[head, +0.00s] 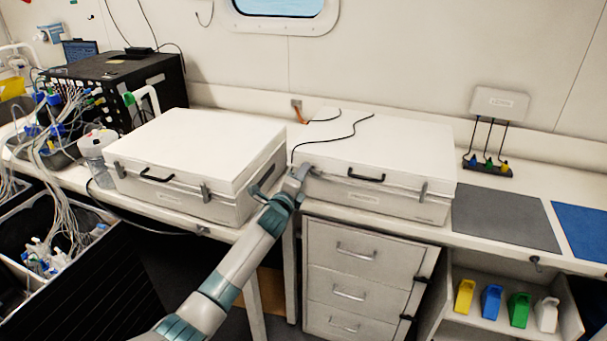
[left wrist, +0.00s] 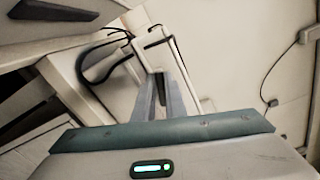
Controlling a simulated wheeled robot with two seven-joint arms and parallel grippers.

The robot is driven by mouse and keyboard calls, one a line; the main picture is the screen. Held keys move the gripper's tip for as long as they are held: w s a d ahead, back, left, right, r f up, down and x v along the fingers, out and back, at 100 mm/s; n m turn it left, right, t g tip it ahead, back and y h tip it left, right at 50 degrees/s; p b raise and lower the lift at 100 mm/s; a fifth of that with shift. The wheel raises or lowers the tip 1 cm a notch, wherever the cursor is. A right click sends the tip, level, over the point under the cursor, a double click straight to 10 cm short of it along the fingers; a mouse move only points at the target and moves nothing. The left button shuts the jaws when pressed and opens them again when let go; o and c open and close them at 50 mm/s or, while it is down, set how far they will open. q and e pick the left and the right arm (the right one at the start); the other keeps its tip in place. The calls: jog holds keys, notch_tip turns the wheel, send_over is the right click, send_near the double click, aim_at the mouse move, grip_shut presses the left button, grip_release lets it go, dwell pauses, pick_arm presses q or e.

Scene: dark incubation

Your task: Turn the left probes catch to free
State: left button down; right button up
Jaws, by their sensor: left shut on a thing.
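Two white lidded cases stand on the bench; their label lettering is too small to read. My left gripper (head: 299,181) is at the front left corner of the right-hand case (head: 385,152), where its left catch is. It also shows in the left wrist view (left wrist: 160,92), its fingers close together and shut on the catch, which they mostly hide. The catch's exact position cannot be told. The case's lid is down. Its dark front handle (head: 366,177) and right catch (head: 424,191) show to the right of the gripper. My right gripper is not in view.
The left-hand case (head: 200,145) stands close to my left arm, with a gap between the cases. A thin black cable (head: 335,139) lies over the right-hand case's lid. Drawers (head: 352,250) are below. A grey mat (head: 505,218) lies clear to the right.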

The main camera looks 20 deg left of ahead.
pick_arm(q)
jog(key=shift+f+n, duration=0.2)
jog(key=shift+n, duration=0.7)
jog(key=shift+f+n, duration=0.15)
jog(key=shift+n, duration=0.75)
jog(key=c, duration=1.8)
grip_release()
jog(key=shift+s+b, duration=0.1)
jog(key=shift+b, duration=0.2)
jog(key=s+b, duration=0.3)
jog(key=s, duration=1.4)
jog(key=shift+s+a+b, duration=0.15)
jog(key=shift+a+b, duration=0.15)
jog(key=shift+a, duration=0.05)
